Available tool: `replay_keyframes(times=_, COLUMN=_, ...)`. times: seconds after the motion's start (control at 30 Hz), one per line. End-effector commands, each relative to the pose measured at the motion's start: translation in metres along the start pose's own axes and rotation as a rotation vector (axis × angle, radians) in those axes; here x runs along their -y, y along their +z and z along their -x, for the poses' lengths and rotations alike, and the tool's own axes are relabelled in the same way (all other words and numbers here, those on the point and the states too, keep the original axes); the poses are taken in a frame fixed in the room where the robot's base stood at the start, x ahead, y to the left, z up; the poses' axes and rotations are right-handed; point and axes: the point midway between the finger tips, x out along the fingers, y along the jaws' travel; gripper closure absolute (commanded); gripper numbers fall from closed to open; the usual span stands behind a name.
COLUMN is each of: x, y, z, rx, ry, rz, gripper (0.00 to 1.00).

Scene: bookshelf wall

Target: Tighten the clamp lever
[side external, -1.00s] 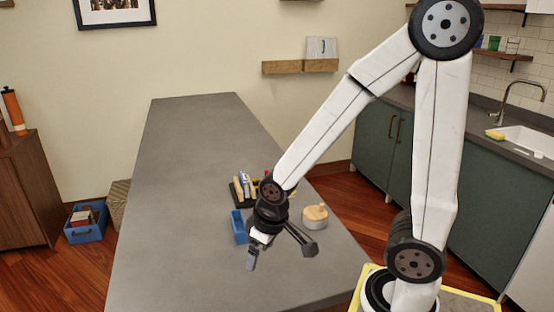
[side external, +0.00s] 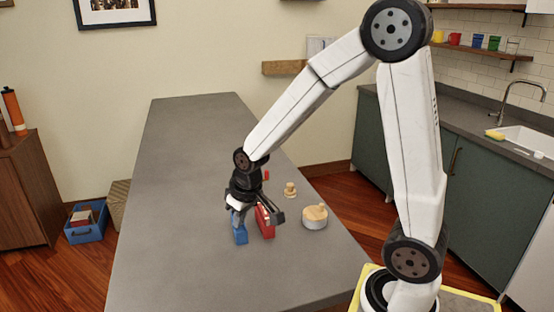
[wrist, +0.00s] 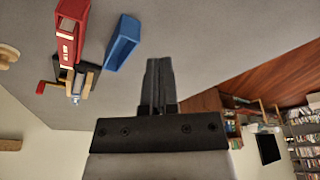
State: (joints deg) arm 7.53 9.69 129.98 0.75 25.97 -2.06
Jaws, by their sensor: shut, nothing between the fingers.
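In the wrist view, what looks like the clamp (wrist: 82,82) is a dark base with pale wooden blocks and a metal bolt. A dark lever with a red knob (wrist: 41,87) sticks out on its left. In the side view my arm hides most of the clamp; a small red tip (side external: 266,175), perhaps the knob, shows behind the wrist. My gripper (wrist: 160,65) is shut and empty, apart from the clamp and lever in the wrist view. In the side view my gripper (side external: 236,217) is low over the table, close to the blue box.
The open blue box (side external: 241,236) and the red box (side external: 265,222) stand beside my gripper. A round grey item with a wooden top (side external: 315,217) and a small wooden piece (side external: 290,190) are to the right. The table (side external: 170,220) is bare on the left.

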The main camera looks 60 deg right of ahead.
Motion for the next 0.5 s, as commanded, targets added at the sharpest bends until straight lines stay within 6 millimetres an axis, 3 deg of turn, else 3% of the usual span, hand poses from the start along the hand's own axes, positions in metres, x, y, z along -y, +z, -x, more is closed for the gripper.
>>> replay_keyframes(times=0.2, x=-0.034, y=-0.049, z=-0.004, rx=-0.011, ry=0.017, rz=-0.063, gripper=1.0)
replay_keyframes(times=0.5, x=-0.089, y=-0.103, z=-0.008, rx=-0.028, ry=0.039, rz=-0.142, gripper=1.0)
